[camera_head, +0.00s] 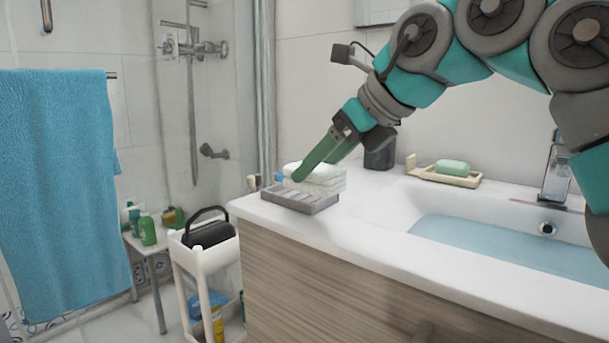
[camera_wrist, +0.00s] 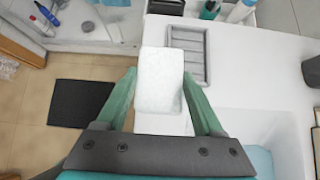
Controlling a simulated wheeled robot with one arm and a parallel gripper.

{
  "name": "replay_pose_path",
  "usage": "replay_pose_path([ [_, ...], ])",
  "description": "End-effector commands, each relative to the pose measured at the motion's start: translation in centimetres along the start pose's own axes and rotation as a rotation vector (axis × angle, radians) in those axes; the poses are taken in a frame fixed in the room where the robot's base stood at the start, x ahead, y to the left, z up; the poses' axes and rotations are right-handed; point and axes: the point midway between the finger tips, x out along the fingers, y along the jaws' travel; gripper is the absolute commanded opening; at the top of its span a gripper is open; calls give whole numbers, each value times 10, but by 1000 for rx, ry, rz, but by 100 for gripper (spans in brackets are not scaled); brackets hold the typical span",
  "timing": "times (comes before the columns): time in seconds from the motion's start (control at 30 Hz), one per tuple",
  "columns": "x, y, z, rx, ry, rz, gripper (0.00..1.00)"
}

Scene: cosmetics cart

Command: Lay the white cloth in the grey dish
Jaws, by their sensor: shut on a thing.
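The white cloth (camera_head: 326,180) is a folded, thick white block. In the wrist view the cloth (camera_wrist: 159,82) sits between both green fingers of my gripper (camera_wrist: 160,77), which are shut on its sides. In the head view my gripper (camera_head: 303,172) reaches down from the upper right, with the near finger in front of the cloth. The grey dish (camera_head: 298,201), rectangular and ridged, lies on the counter's left corner. In the wrist view the dish (camera_wrist: 200,55) is right of and beyond the cloth, which hides part of it. I cannot tell how far above the dish the cloth is.
A dark cup (camera_head: 379,155) stands behind the gripper. A green soap on a beige dish (camera_head: 447,178) and the water-filled basin (camera_head: 490,245) are to the right. A white cart (camera_head: 205,262) stands left of the counter (camera_head: 350,222). Counter between dish and basin is clear.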

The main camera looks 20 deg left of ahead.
Motion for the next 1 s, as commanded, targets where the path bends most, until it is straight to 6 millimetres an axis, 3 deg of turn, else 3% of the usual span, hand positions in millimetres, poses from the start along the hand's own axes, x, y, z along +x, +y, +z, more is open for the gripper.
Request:
replay_pose_path([
  [0.53,50,-45,45,0,5,0,0],
  [0.8,60,-55,51,2,2,-1,0],
  [1.0,79,-54,32,2,0,-6,0],
])
